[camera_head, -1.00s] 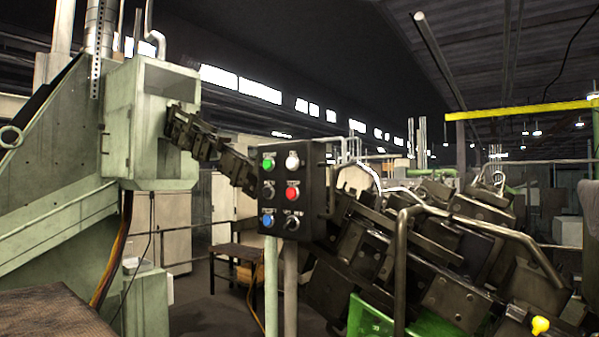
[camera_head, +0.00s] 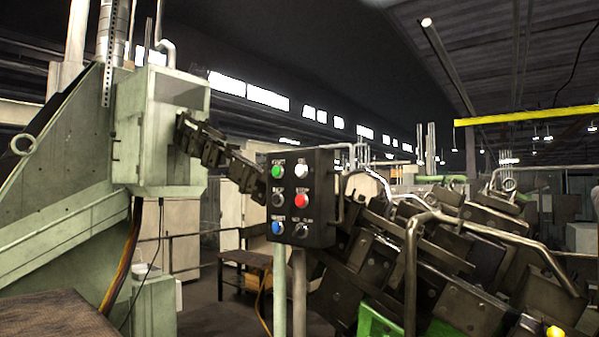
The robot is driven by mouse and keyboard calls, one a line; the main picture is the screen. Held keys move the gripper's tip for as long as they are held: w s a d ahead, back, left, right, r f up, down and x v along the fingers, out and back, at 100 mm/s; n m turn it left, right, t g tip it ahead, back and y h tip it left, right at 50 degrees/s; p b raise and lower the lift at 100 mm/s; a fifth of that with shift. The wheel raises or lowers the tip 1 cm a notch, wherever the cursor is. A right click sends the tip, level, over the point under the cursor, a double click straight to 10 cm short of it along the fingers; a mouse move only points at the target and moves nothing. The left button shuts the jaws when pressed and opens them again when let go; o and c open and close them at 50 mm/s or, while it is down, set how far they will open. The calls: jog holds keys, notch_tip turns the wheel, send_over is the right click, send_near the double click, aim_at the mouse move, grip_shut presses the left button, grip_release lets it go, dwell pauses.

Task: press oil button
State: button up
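A dark control panel (camera_head: 304,246) stands near the middle of the view on two posts. It has two columns of buttons. The left column has a green button (camera_head: 277,171), a black button (camera_head: 278,199) and a blue button (camera_head: 277,228). The right column has a white button (camera_head: 301,170), a red button (camera_head: 301,200) and a dark selector knob (camera_head: 301,231). The small labels above them are too blurred to read surely, so I cannot tell which is the oil button. Nothing covers the buttons. My gripper is not in view.
A green machine (camera_head: 160,130) with a sloped frame fills the left. Dark metal blocks and a bent rail (camera_head: 475,220) crowd the right, close beside the panel. A brown table (camera_head: 50,315) is at the lower left. A small stool (camera_head: 245,260) stands behind the panel.

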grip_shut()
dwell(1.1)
